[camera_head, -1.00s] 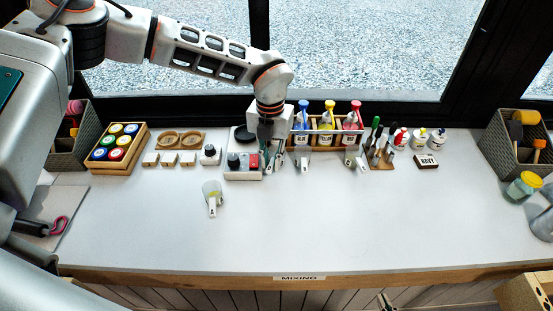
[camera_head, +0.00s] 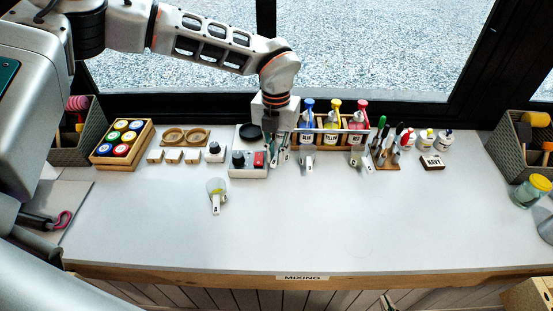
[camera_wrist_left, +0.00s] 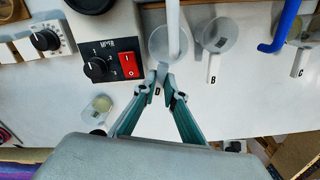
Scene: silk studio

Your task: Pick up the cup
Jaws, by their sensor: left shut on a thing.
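Several small clear cups with white handle tabs stand on the white table. The cup marked D (camera_wrist_left: 160,45) is under a white nozzle in the left wrist view. My left gripper (camera_wrist_left: 158,78) is shut on its handle; the fingers also show in the head view (camera_head: 281,150), where they largely hide this cup. The cup marked B (camera_wrist_left: 221,34) stands just right of it, and the cup marked C (camera_wrist_left: 299,62) is further right. Another cup (camera_head: 216,188) with something yellowish inside stands alone nearer the front. What seems my right gripper (camera_head: 388,302) shows only slightly at the bottom edge.
The mixer box (camera_wrist_left: 112,66) with a knob and red switch stands close left of the gripper. A bottle rack (camera_head: 333,138) is behind the cups, with a tool block (camera_head: 384,160) to its right. The middle and front of the table (camera_head: 330,225) are clear.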

